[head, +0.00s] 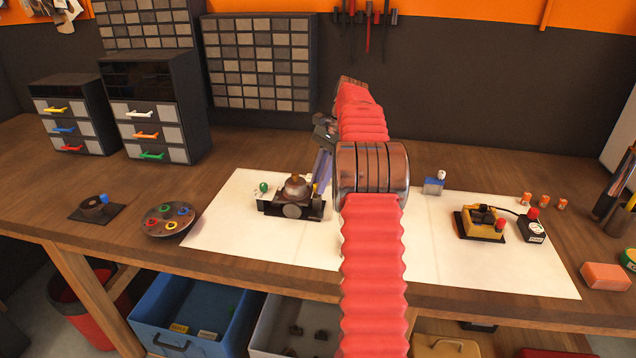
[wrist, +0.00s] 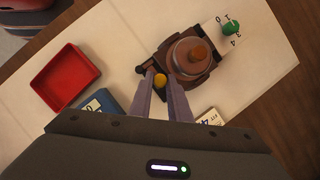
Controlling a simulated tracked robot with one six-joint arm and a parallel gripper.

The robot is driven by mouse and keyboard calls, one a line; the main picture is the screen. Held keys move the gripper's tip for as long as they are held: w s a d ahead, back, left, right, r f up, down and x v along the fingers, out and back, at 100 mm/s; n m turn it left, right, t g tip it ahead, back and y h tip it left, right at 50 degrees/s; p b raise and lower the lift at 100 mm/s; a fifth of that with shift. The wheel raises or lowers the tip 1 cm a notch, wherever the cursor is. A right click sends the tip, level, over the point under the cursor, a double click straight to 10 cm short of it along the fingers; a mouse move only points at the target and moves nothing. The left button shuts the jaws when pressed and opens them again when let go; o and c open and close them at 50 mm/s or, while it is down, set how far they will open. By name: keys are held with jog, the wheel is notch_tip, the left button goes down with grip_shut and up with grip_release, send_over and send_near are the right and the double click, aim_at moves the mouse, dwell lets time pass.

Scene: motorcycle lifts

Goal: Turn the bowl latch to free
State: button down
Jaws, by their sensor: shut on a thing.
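The bowl fixture (head: 296,190) stands on the white mat left of my arm in the head view. It has a dark base and a rounded metal bowl with an orange-brown top. In the wrist view the bowl (wrist: 190,55) is just right of and beyond my fingertips. The latch's yellow knob (wrist: 159,82) sits at the bowl's near left side, between my two fingers. My gripper (wrist: 160,80) is shut on this knob. In the head view my gripper (head: 318,183) reaches down at the fixture's right side, and my red arm hides the area behind it.
A green knob (wrist: 231,28) on a numbered card is beside the bowl. A yellow device (head: 480,222) stands right on the mat (head: 400,268). A round disc (head: 168,220) is left.

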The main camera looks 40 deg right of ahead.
jog(key=shift+a+f, duration=0.1)
jog(key=shift+a, duration=0.1)
jog(key=c, duration=2)
grip_release()
jog(key=shift+o, duration=0.3)
jog(key=shift+d, duration=0.1)
jog(key=v, duration=0.7)
jog(key=shift+r, duration=0.2)
